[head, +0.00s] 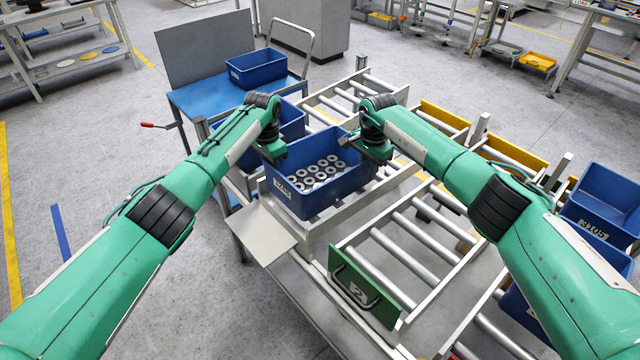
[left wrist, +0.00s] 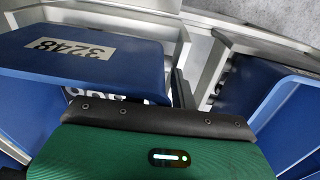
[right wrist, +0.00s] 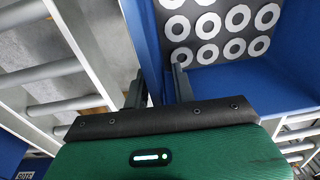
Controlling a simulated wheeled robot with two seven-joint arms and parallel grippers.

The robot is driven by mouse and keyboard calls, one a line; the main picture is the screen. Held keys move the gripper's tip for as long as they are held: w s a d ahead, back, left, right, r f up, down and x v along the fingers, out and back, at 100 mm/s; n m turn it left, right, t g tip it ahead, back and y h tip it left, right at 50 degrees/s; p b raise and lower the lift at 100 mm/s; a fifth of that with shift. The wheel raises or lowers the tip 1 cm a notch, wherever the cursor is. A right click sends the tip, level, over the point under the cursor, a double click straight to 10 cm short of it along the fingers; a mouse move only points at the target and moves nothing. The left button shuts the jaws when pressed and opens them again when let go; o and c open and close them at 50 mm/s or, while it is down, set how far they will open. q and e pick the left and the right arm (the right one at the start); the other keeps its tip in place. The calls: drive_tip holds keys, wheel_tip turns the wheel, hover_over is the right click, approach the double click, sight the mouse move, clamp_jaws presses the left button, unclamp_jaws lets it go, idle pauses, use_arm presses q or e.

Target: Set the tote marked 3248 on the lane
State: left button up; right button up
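The tote marked 3248 (head: 312,200) is a blue open box with several grey rings in it. It looks upright over a grey platform. Its label also shows upside down in the left wrist view (left wrist: 72,48). My left gripper (head: 273,152) is at its left rim, with one finger visible beside the wall and the other hidden. My right gripper (head: 376,152) is at the right rim. In the right wrist view its fingers (right wrist: 158,88) stand on either side of the tote wall. Whether either grips the wall is unclear.
A roller lane with a green end plate marked 2 (head: 365,288) lies to the right of the tote. Blue totes stand at right, one marked 3105 (head: 604,205). Another blue tote (head: 292,122) is just behind my left gripper, and one (head: 256,70) sits on a blue cart (head: 205,98).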

use_arm(q)
drive_tip(key=o, duration=0.8)
